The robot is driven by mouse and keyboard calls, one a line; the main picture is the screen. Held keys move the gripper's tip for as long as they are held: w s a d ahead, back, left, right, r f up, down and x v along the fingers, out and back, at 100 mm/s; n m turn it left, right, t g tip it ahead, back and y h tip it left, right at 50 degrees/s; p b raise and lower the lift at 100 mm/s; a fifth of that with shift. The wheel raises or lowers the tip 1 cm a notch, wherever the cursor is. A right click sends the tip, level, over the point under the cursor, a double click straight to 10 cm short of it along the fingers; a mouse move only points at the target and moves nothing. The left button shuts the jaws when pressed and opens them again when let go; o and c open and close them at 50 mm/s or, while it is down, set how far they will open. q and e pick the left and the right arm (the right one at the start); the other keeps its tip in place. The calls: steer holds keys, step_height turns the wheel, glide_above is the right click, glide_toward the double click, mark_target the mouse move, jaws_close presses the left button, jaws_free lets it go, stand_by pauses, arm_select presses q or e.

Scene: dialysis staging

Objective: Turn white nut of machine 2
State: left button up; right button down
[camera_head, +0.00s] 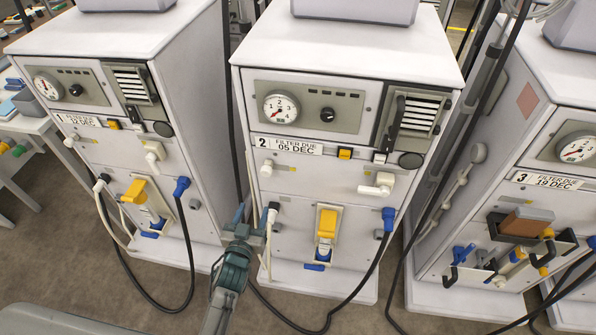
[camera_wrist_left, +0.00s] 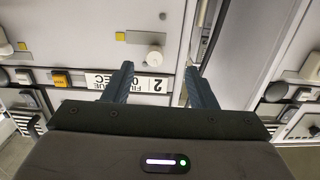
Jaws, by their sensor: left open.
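Machine 2 (camera_head: 345,50) stands in the middle of the head view, with a "2" label (camera_head: 287,145) on its front. A small white nut (camera_head: 267,168) sticks out below the left end of that label. In the left wrist view, the round white nut (camera_wrist_left: 155,58) appears upside down beside the label (camera_wrist_left: 145,84), between and beyond the fingertips. My left gripper (camera_head: 254,218) is open and empty, below the nut in the head view and apart from it. My right gripper is not in view.
Machine 2 also has a white valve handle (camera_head: 378,186), a yellow clamp (camera_head: 327,222) and a blue connector (camera_head: 388,218) with a black hose. Machine 1 (camera_head: 95,35) stands left and machine 3 (camera_head: 550,85) right. Hoses loop near the floor.

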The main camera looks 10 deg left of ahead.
arm_select(q)
step_height(320, 180, up, 2)
steer(key=d, duration=0.1)
glide_toward(265, 174)
steer(key=w, duration=0.2)
steer(key=shift+t, duration=0.3)
steer(key=w, duration=0.6)
steer(key=shift+w+d+f+b, duration=0.15)
steer(key=shift+w+f+b, duration=0.2)
steer(key=shift+f+b, duration=0.05)
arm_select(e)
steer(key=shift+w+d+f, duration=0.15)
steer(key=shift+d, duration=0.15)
arm_select(q)
steer(key=c, duration=1)
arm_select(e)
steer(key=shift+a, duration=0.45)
